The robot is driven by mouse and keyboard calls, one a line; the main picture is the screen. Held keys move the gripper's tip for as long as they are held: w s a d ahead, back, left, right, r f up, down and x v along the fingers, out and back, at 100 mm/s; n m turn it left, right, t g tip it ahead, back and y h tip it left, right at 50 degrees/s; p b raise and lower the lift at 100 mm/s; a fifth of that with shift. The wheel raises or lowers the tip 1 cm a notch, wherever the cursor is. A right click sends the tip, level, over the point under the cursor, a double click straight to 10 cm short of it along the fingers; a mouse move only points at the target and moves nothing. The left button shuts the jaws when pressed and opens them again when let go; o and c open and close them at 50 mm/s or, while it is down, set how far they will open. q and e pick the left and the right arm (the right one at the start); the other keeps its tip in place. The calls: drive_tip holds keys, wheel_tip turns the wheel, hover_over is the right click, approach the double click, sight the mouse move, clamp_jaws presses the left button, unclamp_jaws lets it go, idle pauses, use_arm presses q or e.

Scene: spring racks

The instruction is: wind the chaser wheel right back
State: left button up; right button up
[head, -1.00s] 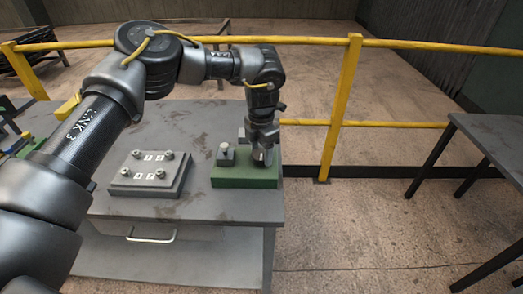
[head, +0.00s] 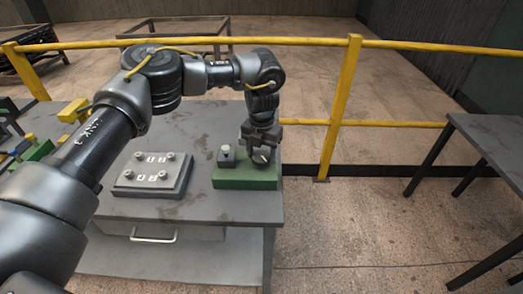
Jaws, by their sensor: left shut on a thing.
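A green block (head: 246,181) stands at the right end of the grey workbench. My left gripper (head: 262,157) points down over the right part of this block. It is shut on a small greyish round part there, which I take to be the chaser wheel; the fingers hide most of it. My right gripper is not in view.
A grey plate (head: 154,189) with several bolts and number labels lies left of the green block. Green and yellow fixtures (head: 74,112) stand at the far left, partly behind my arm. A yellow railing (head: 345,95) runs behind the bench. Another table (head: 495,140) stands at right.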

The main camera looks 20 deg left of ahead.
sight(262, 156)
use_arm(q)
drive_tip(key=n+p, duration=0.1)
drive_tip(key=n, duration=0.3)
drive_tip(key=shift+r+n+p, duration=0.15)
drive_tip(key=shift+n+p, duration=0.15)
drive_tip(key=shift+p, duration=0.05)
drive_tip(key=n+p, duration=0.2)
drive_tip(key=n, duration=0.2)
drive_tip(key=shift+p, duration=0.35)
drive_tip(key=shift+w+n+p, duration=0.1)
drive_tip(key=shift+n+p, duration=0.55)
drive_tip(key=shift+n, duration=0.45)
drive_tip(key=o, duration=1)
drive_tip(key=shift+c, duration=0.2)
wheel_tip(262, 156, up, 11)
drive_tip(key=shift+f+b, duration=0.2)
drive_tip(key=shift+b, duration=0.1)
drive_tip(key=shift+f, duration=0.1)
